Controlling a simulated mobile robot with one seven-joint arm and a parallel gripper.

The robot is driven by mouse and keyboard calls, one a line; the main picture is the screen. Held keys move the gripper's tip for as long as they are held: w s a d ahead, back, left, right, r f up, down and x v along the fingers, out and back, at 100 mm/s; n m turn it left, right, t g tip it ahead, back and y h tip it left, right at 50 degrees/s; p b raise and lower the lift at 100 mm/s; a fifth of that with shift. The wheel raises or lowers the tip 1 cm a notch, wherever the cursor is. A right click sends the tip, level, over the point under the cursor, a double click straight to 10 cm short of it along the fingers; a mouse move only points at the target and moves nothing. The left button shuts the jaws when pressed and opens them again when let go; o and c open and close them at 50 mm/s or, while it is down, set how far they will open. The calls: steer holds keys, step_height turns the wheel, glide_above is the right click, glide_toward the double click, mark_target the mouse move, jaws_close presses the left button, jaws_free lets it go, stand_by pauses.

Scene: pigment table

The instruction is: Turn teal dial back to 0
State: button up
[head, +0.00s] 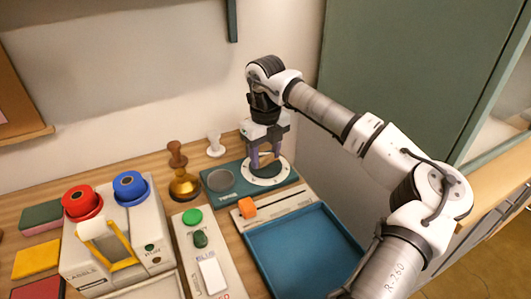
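The teal dial unit (218,196) is a flat teal base at the back of the table, against the wall. On its right part is a round white scale ring (252,179) with dark marks and a dark centre. A grey disc (220,181) sits on its left part. My gripper (266,160) points down over the ring, its two fingers apart, with a small tan piece (266,157) showing between them. I cannot tell whether the fingers press on it. The dial's pointer and its reading are hidden or too small to make out.
A label machine (115,250) with red and blue rolls is farther left. A green cabinet (405,75) rises at right.

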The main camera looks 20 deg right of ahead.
steer(key=c, duration=0.3)
steer(key=shift+c, duration=0.2)
steer(key=n, duration=0.3)
steer(key=shift+n+b, duration=0.4)
steer(key=n, duration=0.3)
steer(key=shift+n, duration=0.3)
steer(key=n, duration=0.4)
steer(key=shift+n, duration=2.1)
